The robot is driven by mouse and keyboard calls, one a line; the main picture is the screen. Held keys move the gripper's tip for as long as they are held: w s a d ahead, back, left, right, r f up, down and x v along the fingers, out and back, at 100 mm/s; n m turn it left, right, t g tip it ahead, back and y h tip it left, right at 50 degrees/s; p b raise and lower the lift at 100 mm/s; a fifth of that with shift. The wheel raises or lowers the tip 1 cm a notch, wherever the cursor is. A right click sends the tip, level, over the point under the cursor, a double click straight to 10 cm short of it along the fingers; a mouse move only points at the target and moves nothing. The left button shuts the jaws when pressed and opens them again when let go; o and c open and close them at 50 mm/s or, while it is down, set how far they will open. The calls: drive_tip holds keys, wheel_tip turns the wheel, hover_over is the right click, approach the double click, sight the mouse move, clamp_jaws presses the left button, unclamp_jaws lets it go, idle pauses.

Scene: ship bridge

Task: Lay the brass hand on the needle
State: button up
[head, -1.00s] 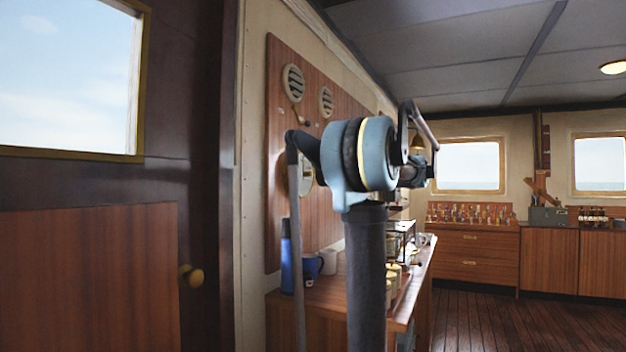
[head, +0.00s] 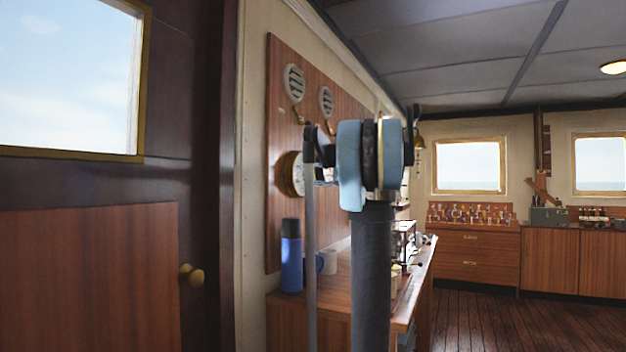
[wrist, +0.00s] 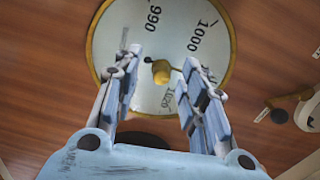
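The barometer (wrist: 145,98) is a round white dial with a brass rim and printed numbers such as 990 and 1000. It fills the upper middle of the wrist view; in the head view its edge (head: 290,174) shows beside my arm. A small brass knob of the brass hand (wrist: 161,70) stands at the dial's middle. A dark ball-ended piece, apparently the needle's tail (wrist: 148,60), shows just left of it. My gripper (wrist: 160,65) is open, one finger on each side of the knob, seemingly not touching it. The needle's tip and the brass hand's pointing part cannot be made out.
The barometer hangs on a wood panel (wrist: 265,50). A pale round fitting (wrist: 307,112) with a brass part is at the right in the wrist view. Below, a counter (head: 335,285) holds a blue flask (head: 291,258) and mugs. A door (head: 90,260) is left.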

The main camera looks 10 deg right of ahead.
drive_tip(key=shift+w+a, duration=0.1)
drive_tip(key=shift+a, duration=0.05)
clamp_jaws()
drive_tip(key=shift+m, duration=0.3)
drive_tip(key=shift+m, duration=0.4)
unclamp_jaws()
drive_tip(key=shift+f, duration=0.1)
